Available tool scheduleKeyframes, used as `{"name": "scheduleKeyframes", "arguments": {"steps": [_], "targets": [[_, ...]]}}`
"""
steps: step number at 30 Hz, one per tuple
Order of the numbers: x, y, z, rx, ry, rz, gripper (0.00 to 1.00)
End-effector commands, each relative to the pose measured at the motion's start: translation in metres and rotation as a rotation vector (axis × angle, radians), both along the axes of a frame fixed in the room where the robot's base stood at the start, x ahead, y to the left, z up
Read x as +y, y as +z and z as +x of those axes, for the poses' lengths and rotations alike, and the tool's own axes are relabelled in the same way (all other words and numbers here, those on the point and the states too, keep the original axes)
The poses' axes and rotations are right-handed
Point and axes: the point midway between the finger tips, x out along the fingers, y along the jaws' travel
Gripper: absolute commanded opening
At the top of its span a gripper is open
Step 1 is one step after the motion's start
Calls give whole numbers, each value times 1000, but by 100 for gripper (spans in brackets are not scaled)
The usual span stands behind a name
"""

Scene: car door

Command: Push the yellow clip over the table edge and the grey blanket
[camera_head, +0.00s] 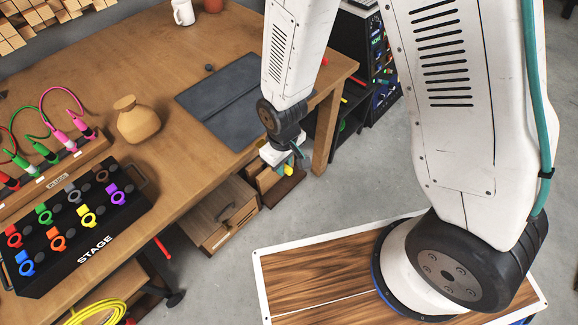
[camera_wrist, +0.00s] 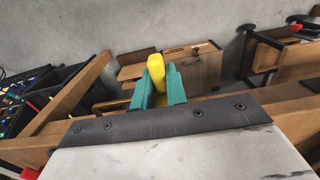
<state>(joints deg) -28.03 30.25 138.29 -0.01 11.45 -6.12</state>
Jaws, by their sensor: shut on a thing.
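The grey blanket (camera_head: 225,92) lies flat on the wooden table near its right edge, with a crease or fold across it. My gripper (camera_head: 290,165) hangs beside the table's front right edge, past the blanket's near corner. In the wrist view its two teal fingers (camera_wrist: 160,88) are shut on the yellow clip (camera_wrist: 155,66), whose rounded end sticks out past the fingertips. The lower part of the clip is hidden between the fingers. In the head view the clip is too small to make out clearly.
The table edge (camera_head: 265,150) runs close to my gripper, with a wooden drawer box (camera_head: 218,212) below. A tan vase (camera_head: 137,121), a black stage board (camera_head: 75,225) and a plug rack (camera_head: 50,168) stand to the left. Open floor (camera_head: 345,175) lies right of the table.

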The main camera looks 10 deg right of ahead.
Motion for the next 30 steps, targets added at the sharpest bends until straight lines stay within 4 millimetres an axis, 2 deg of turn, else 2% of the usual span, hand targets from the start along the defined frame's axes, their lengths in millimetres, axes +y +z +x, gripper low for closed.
{"name": "scheduleKeyframes", "arguments": {"steps": [30], "targets": [[33, 0, 52, -1, -3, 1, 0]]}}
